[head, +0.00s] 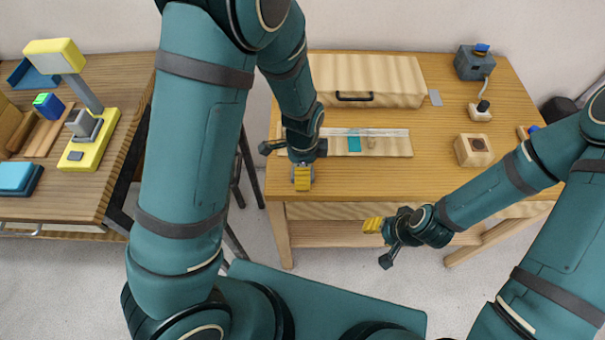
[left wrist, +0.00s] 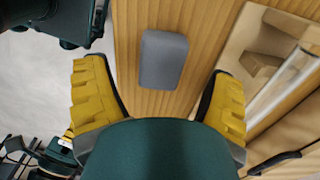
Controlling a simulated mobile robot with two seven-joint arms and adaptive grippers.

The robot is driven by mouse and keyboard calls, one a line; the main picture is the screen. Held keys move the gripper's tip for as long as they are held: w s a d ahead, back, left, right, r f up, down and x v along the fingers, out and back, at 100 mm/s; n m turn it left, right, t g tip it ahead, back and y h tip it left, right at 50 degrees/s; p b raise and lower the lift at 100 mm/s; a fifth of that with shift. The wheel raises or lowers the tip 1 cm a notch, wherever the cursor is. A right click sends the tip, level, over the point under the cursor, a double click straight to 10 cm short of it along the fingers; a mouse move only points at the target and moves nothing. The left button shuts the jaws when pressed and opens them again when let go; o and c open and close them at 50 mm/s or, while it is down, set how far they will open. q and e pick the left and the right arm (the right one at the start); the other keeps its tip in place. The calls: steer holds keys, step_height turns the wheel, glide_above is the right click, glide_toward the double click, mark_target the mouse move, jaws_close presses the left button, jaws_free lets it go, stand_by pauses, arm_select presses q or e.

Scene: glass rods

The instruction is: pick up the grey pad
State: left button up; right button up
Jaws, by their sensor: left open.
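The grey pad (left wrist: 163,60) is a small rounded block lying flat on the wooden table in the left wrist view. My left gripper (left wrist: 157,72) is open above it. Its two yellow fingers stand wide to either side of the pad, with clear gaps, and nothing is held. In the head view my left gripper (head: 302,180) points down near the table's front left corner, and I cannot clearly make out the pad beneath it. My right gripper (head: 375,226) hangs in front of the table, away from the pad; its opening is unclear.
A wooden tray (head: 400,147) with a glass rod (left wrist: 285,82) lies close beside the pad. A lidded wooden box (head: 395,75) stands behind it. A wooden block (head: 473,150) sits at the right. The front middle of the table (head: 380,180) is clear.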

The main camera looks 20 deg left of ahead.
arm_select(q)
step_height(320, 180, down, 3)
steer(key=shift+w+r, duration=0.1)
steer(key=shift+r, duration=0.05)
steer(key=c, duration=1.1)
steer(key=shift+o, duration=0.2)
steer(key=shift+r, duration=0.1)
step_height(320, 180, up, 10)
steer(key=shift+f+p, duration=0.1)
steer(key=shift+p, duration=0.7)
steer(key=shift+c, duration=0.4)
